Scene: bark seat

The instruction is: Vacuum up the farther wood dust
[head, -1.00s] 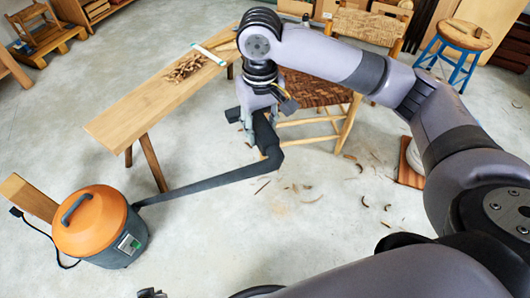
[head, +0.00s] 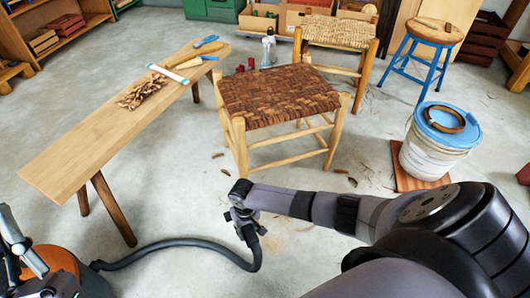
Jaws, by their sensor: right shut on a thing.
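My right gripper (head: 247,226) is low over the floor in front of the woven chair, shut on the end of the dark vacuum hose (head: 180,242). The hose runs along the floor to the orange-topped vacuum (head: 62,262) at the lower left. The nozzle is not clearly visible. My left gripper (head: 27,256) is in front of the vacuum and hides part of it; its jaw opening is unclear. A faint tan patch of wood dust (head: 277,242) lies just right of the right gripper. Farther back, faint dust and scraps (head: 368,168) lie between the chair and the white bucket.
The woven-seat chair (head: 280,97) stands just beyond the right gripper. A bench (head: 85,152) with wood shavings (head: 143,93) extends along the left. The bucket (head: 430,155) with a blue lid is on a brown board (head: 400,180). A blue-legged stool (head: 407,70) stands behind.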

